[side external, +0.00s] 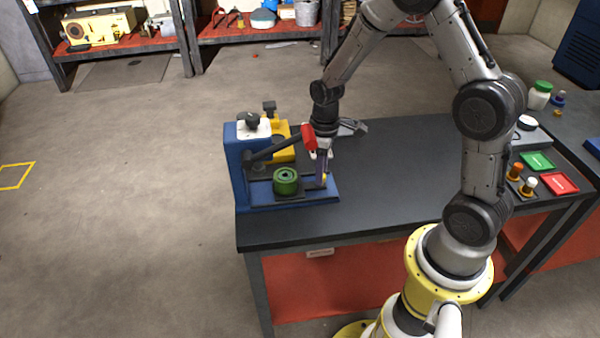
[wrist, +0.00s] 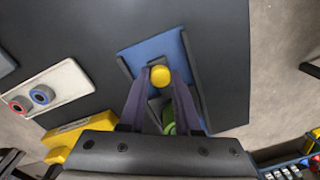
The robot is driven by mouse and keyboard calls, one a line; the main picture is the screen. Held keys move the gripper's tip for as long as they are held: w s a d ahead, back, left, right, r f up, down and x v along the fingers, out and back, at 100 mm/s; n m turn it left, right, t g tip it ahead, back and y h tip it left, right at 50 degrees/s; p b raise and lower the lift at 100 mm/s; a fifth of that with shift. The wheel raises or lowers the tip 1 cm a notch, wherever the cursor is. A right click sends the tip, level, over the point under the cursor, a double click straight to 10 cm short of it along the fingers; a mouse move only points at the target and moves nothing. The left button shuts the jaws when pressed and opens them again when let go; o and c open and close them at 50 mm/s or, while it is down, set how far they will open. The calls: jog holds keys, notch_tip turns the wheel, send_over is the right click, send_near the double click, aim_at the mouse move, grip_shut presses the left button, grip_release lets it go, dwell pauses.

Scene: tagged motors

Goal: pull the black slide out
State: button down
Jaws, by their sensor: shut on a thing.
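The black slide (side external: 312,187) lies low on the blue base of the machine (side external: 240,165), at its right end. A round yellow knob (wrist: 161,76) stands at the slide's end. My gripper (side external: 323,180) points down over this end. In the wrist view, the two purple fingers of my gripper (wrist: 160,84) are shut on the knob from both sides. A green motor (side external: 286,181) sits on the slide side of the machine; only a bit of green (wrist: 169,128) shows between the fingers in the wrist view.
A lever with a red handle (side external: 308,137) stands close beside my wrist. A yellow block (side external: 281,152) is behind the motor. The black tabletop (side external: 400,175) is clear to the right; buttons and colored pads (side external: 537,161) lie at the far right.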

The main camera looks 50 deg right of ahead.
jog(key=s+d, duration=0.3)
jog(key=shift+s+d, duration=0.3)
jog(key=c, duration=0.6)
grip_release()
notch_tip(320, 180, up, 14)
jog(key=shift+d, duration=0.3)
